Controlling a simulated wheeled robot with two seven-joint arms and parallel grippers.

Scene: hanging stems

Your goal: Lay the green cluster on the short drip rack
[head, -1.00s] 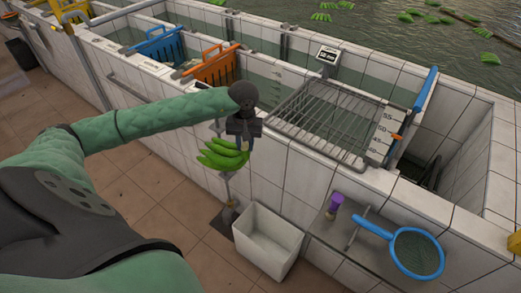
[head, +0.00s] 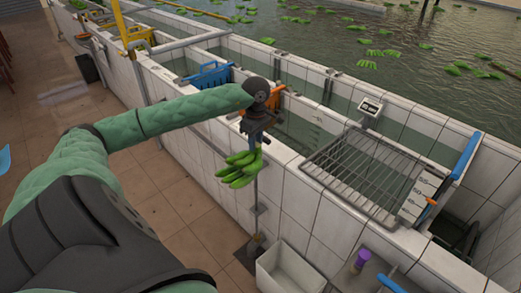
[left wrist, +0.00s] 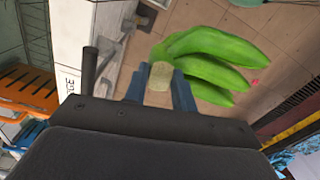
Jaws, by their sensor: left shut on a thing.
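My left gripper (head: 252,138) is shut on the pale stem end of the green cluster (head: 240,172), a small bunch of green bananas. The cluster hangs below the fingers, in front of the tiled tank wall and above the floor. In the left wrist view, the stem end sits between the blue fingers (left wrist: 158,87) and the green cluster (left wrist: 215,62) fans out beyond them. The short drip rack (head: 350,160), a metal grille, lies across the tank to the right of the gripper, with nothing on it. My right gripper is not in view.
A white bin (head: 290,272) stands on the floor below and right of the cluster. A small scale display (head: 370,107) stands behind the rack. A blue basket (head: 208,77) is in the tank at left. A purple item (head: 362,258) sits on the lower shelf.

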